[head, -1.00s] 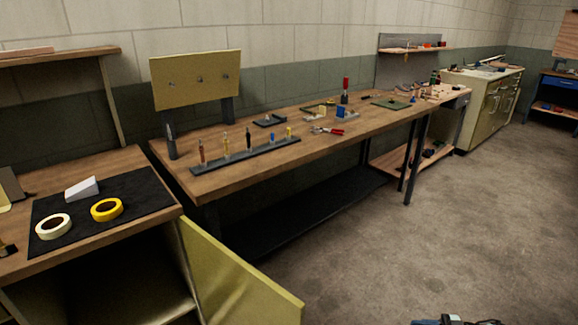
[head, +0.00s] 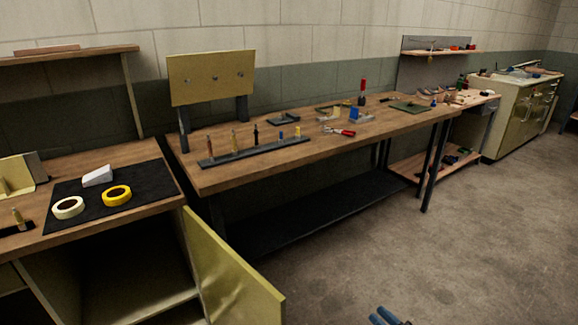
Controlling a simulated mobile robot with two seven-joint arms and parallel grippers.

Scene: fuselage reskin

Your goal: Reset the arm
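My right gripper (head: 386,317) shows only as small blue tips and a dark part at the bottom edge of the head view, over the bare concrete floor. The rest of it and its arm are cut off by the frame. No object shows at the tips, and I cannot tell how far apart the fingers are. My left gripper and arm are not in view.
A long workbench (head: 215,182) carries a tool rack (head: 255,151) and red-handled pliers (head: 341,132). A cabinet at left has an open yellow door (head: 230,270); its black mat (head: 140,190) holds two tape rolls. The concrete floor (head: 430,265) is clear at right.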

